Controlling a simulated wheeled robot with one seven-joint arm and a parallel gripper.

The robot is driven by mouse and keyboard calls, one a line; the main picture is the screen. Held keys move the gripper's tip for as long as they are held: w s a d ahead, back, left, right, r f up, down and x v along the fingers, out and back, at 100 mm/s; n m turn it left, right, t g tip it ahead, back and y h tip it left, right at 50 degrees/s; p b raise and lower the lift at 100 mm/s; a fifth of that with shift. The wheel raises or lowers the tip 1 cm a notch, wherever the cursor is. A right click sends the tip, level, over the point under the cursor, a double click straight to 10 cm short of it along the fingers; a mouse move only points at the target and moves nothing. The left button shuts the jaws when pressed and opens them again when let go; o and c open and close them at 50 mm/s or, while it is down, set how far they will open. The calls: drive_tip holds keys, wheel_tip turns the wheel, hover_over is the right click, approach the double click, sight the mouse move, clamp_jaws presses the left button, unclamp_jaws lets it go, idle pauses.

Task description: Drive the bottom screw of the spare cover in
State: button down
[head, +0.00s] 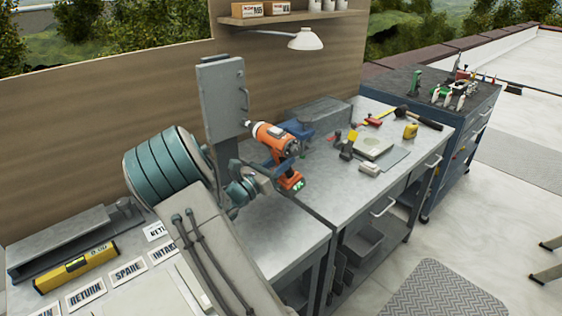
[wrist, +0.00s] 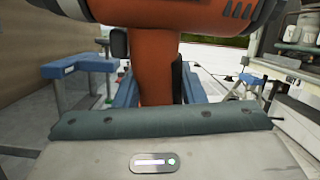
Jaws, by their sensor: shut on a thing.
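A grey upright panel with a bar handle, which looks like the cover (head: 221,98), stands on a post at the back of the bench in the head view. My gripper (head: 272,170) is shut on the handle of an orange drill (head: 270,137). The drill's nose points left at the panel's lower right part. Its tip looks at or very near the panel face; I cannot tell whether it touches. The bottom screw is too small to make out. In the wrist view the orange drill (wrist: 155,75) fills the upper middle and hides the panel.
A metal bench (head: 300,225) carries label plates, including a SPARE label (head: 128,271), and a yellow level (head: 76,267) at left. Hand tools lie to the right. A lamp (head: 306,39) hangs above. A blue tool cabinet (head: 455,145) stands far right.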

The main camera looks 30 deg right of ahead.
drive_tip(key=shift+r, duration=0.15)
drive_tip(key=s+p, duration=0.1)
drive_tip(key=s, duration=0.6)
drive_tip(key=shift+d, duration=0.45)
idle(0.5)
idle(0.7)
